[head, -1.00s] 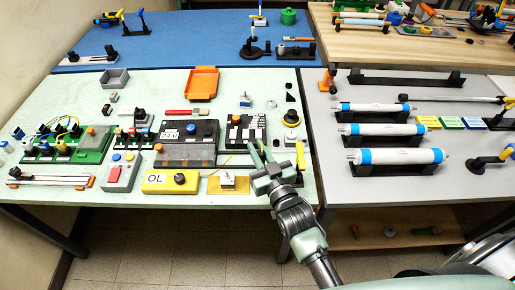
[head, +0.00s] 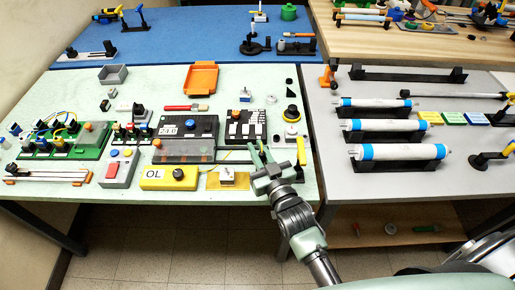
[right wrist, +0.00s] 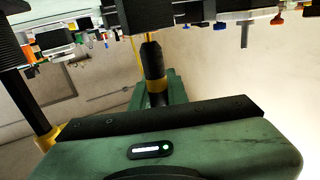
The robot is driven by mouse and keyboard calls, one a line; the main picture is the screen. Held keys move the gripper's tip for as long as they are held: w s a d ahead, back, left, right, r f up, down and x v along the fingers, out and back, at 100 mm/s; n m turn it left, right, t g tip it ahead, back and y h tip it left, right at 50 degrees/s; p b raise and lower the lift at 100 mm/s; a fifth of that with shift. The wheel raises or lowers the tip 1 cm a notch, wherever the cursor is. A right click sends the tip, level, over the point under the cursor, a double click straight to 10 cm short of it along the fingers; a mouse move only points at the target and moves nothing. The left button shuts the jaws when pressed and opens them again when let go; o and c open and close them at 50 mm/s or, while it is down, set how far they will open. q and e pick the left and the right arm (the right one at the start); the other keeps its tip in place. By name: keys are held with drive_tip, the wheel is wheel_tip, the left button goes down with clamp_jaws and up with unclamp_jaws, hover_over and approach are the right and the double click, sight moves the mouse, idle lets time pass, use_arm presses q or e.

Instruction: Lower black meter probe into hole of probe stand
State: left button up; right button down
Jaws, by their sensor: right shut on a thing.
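My right gripper (head: 262,160) is over the front right part of the pale green table. It is shut on the black meter probe (right wrist: 152,62), a dark rod with a yellow band, seen between the fingers in the right wrist view. In the head view the probe is mostly hidden by the gripper. A black stand with an upright yellow piece (head: 301,150) is just right of the gripper. A black and yellow post (right wrist: 28,110) also shows at the left in the right wrist view. I cannot see the stand's hole or whether the probe tip touches it. My left gripper is not in view.
The yellow meter (head: 170,178) reads "OL". A gold plate with a white block (head: 227,177) lies left of the gripper. Black boxes (head: 246,128) stand behind it. A grey table (head: 340,188) with blue-and-white cylinders adjoins on the right.

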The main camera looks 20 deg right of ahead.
drive_tip(key=shift+f+b, duration=0.85)
drive_tip(key=shift+f, duration=0.45)
drive_tip(key=c, duration=1.3)
unclamp_jaws()
drive_tip(key=s, duration=0.5)
drive_tip(key=s+d+b, duration=0.1)
drive_tip(key=s, duration=0.1)
drive_tip(key=shift+s, duration=0.4)
